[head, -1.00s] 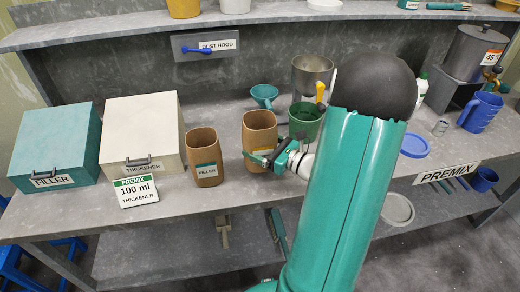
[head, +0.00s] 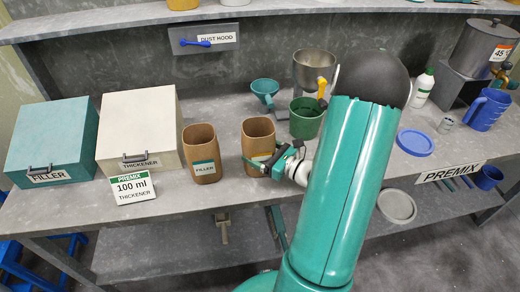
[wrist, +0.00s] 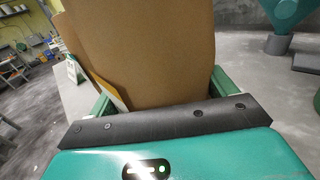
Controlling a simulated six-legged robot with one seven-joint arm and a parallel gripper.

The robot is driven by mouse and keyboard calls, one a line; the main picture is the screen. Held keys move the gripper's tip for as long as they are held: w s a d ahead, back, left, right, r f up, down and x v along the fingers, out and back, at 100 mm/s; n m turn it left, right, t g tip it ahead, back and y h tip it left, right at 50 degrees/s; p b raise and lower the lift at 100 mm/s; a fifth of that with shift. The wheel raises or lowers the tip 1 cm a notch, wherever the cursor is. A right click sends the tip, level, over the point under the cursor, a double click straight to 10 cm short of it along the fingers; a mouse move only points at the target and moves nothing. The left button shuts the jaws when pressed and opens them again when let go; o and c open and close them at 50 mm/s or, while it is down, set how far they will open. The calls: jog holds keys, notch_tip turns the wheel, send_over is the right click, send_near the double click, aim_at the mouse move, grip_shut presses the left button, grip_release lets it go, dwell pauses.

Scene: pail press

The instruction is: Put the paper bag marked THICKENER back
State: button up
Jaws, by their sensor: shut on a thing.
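A brown open-topped paper bag (head: 258,138) with a partly hidden yellow-edged label is upright at the middle of the bench. My gripper (head: 268,165) is shut on its lower part, from the right side. In the wrist view the bag (wrist: 145,50) fills the space between the fingers of my gripper (wrist: 163,100). The label's words cannot be read; whether the base touches the bench cannot be told. A second paper bag (head: 200,143), marked FILLER, stands just to the left.
A cream THICKENER box (head: 138,112), a teal FILLER box (head: 50,135) and a 100 ml THICKENER sign (head: 133,188) stand left. Behind and right are a teal funnel (head: 264,88), a green pail (head: 305,118) and a steel vessel (head: 314,68). Clear bench lies in front of the bags.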

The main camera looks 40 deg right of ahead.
jog(key=o, duration=0.7)
jog(key=shift+w+f, duration=0.1)
jog(key=shift+w, duration=0.05)
jog(key=shift+o, duration=0.9)
jog(key=v, duration=1.2)
